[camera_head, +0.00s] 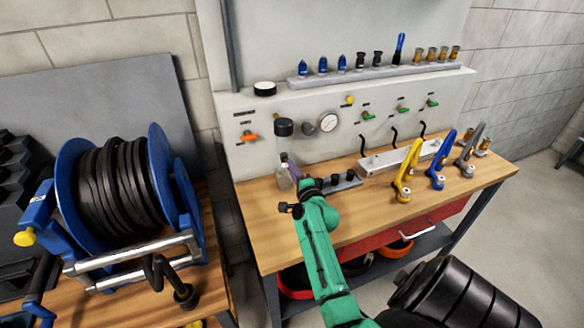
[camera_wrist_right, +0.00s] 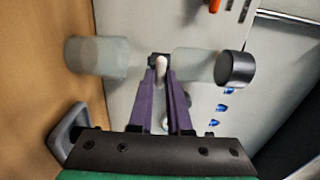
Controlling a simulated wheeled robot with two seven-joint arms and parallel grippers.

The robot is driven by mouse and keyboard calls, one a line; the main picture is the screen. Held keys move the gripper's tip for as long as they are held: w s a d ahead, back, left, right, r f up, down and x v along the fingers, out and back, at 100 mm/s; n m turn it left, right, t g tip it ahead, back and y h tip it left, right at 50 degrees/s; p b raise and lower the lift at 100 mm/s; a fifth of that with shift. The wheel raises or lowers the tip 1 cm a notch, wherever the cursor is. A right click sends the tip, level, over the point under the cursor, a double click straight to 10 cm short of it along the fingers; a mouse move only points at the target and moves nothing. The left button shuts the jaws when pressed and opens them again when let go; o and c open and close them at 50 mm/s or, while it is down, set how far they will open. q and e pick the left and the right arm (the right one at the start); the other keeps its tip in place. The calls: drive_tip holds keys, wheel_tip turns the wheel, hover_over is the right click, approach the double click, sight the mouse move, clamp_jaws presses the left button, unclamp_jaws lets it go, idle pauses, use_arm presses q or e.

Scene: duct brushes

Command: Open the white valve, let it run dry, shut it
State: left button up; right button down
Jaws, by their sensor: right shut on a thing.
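The white valve (camera_wrist_right: 161,63) is a small pale piece at the end of a clear bowl (camera_wrist_right: 194,66) under a black-capped unit (camera_wrist_right: 236,69) on the wall panel. In the head view that black cap (camera_head: 284,127) shows, but the valve is hidden or too small to make out. My right gripper (camera_wrist_right: 161,72), with purple fingers, is shut on the white valve; it also shows in the head view (camera_head: 289,164). A clear jar (camera_wrist_right: 96,56) stands on the bench below the valve, also in the head view (camera_head: 283,180). Any liquid is too unclear to tell. My left gripper is out of view.
A pressure gauge (camera_head: 328,123) and an orange-handled valve (camera_head: 249,136) are on the panel. A dark rack (camera_head: 343,182) lies close to my right wrist. Yellow, blue and grey clamps (camera_head: 406,175) stand further right. A hose reel (camera_head: 115,190) is at left.

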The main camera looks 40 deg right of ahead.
drive_tip(key=shift+f, duration=0.1)
idle(0.4)
drive_tip(key=c, duration=0.9)
unclamp_jaws()
drive_tip(key=shift+o, duration=0.2)
drive_tip(key=p+v, duration=0.2)
drive_tip(key=v, duration=1.2)
drive_tip(key=shift+s, duration=0.35)
drive_tip(key=shift+a, duration=0.15)
